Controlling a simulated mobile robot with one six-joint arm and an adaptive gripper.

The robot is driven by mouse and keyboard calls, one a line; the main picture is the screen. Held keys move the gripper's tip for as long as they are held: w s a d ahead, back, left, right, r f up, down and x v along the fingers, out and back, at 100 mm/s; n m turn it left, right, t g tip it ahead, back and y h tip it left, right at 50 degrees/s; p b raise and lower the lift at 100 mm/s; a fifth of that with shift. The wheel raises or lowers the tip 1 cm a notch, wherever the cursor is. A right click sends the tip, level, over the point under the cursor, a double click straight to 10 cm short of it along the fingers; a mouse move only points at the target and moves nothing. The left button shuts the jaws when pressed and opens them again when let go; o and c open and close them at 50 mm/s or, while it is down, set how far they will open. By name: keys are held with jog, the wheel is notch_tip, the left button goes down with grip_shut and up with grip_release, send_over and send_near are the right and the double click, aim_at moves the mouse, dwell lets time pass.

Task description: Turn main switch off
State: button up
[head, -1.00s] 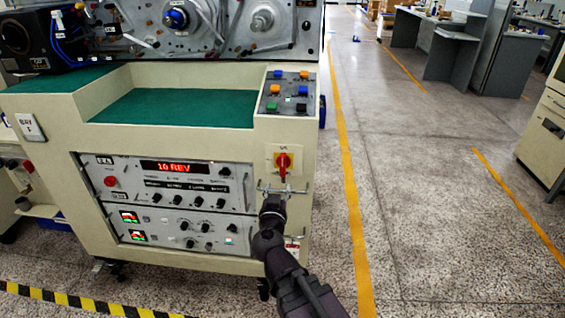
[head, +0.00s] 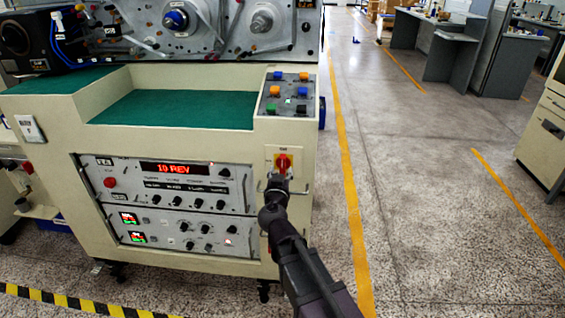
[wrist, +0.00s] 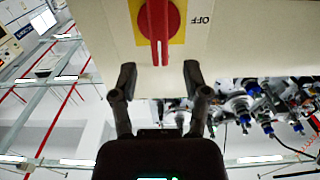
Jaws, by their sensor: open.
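The main switch (head: 283,163) is a red rotary knob on a yellow plate, on the cream front panel of the winding machine. In the wrist view the red knob (wrist: 172,18) is at the top centre, its narrow handle bar pointing along the picture's vertical. An upside-down "OFF" label (wrist: 202,20) is printed right of the yellow plate. My gripper (wrist: 158,74) is open and empty, its two fingers spread either side of the handle's line, with their tips short of the handle's end. In the head view my gripper (head: 284,187) is just below the switch, partly covering that panel area.
A sloped button box (head: 287,93) with coloured buttons sits above the switch. A rack panel with a red "10 REV" display (head: 167,168) is to the left. A green work surface (head: 175,108) lies above it.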

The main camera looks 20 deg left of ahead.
aim_at(282, 164)
jog(key=shift+x, duration=2.65)
grip_shut()
